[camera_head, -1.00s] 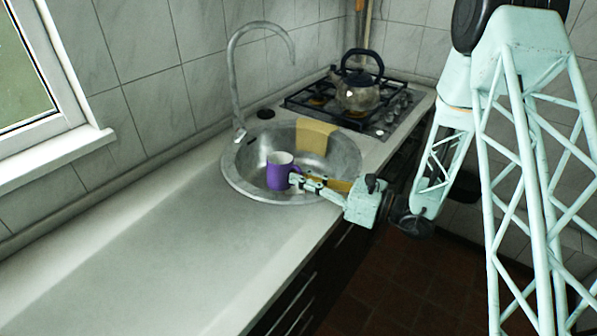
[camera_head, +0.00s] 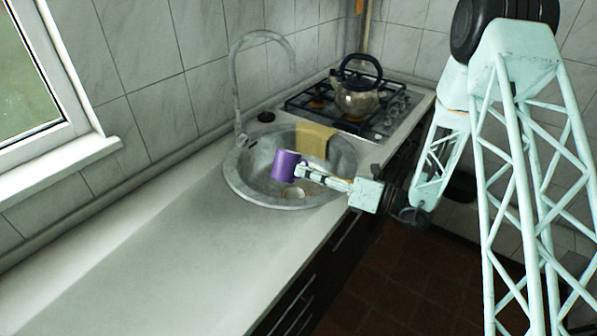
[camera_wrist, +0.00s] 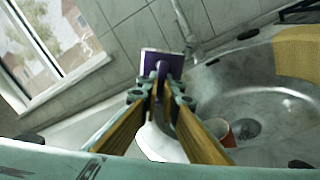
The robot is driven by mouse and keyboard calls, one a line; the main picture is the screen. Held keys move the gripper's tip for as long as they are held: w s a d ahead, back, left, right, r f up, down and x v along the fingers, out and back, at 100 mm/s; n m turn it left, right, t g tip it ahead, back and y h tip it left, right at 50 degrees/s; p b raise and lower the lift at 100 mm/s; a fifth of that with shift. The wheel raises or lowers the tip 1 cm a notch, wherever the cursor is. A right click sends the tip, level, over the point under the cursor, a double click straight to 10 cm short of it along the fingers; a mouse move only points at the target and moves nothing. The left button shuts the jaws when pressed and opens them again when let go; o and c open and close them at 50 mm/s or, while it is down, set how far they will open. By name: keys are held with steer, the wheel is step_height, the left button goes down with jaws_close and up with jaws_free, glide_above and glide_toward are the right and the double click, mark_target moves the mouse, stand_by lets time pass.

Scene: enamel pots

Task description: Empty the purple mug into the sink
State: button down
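The purple mug (camera_head: 286,166) is held over the sink basin (camera_head: 236,178), turned over, with no white inside showing in the head view. In the wrist view the mug (camera_wrist: 162,64) is beyond my fingertips, partly hidden by them. My gripper (camera_head: 303,170) is shut on the mug at its handle side; its fingers also show in the wrist view (camera_wrist: 161,90). A small white and reddish item (camera_head: 292,194) lies in the basin below the mug. The wrist view shows a reddish-orange piece (camera_wrist: 220,131) near the drain and a white shape (camera_wrist: 160,143) partly behind my fingers.
A yellow cloth (camera_head: 314,141) hangs over the sink's far rim. The grey faucet (camera_head: 236,95) arches at the wall side. A kettle (camera_head: 357,98) stands on the gas hob (camera_head: 388,118) behind. The counter (camera_head: 150,255) in front is clear.

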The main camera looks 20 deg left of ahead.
steer(key=shift+w+r+m+p, duration=0.25)
steer(key=shift+r+m+p, duration=0.35)
steer(key=shift+m+p, duration=0.4)
stand_by(0.3)
steer(key=shift+w+f+m+p, duration=0.1)
steer(key=shift+f+m+p, duration=0.3)
steer(key=shift+m, duration=0.45)
steer(key=shift+w+f+m+p, duration=0.1)
steer(key=shift+f+m+p, duration=0.15)
steer(key=shift+m+p, duration=0.4)
steer(key=shift+f+m+p, duration=0.25)
steer(key=shift+f+m, duration=0.1)
steer(key=shift+m, duration=0.65)
stand_by(1.3)
steer(key=shift+w+d+r+m+p, duration=0.15)
steer(key=shift+w+r+m+p, duration=0.3)
steer(key=shift+w+m+p, duration=0.65)
steer(key=shift+s+f+m+y+p, duration=0.1)
steer(key=shift+f+m+y+p, duration=0.4)
steer(key=shift+p, duration=0.65)
stand_by(0.4)
steer(key=shift+r+m+h, duration=0.15)
steer(key=shift+m+h, duration=0.15)
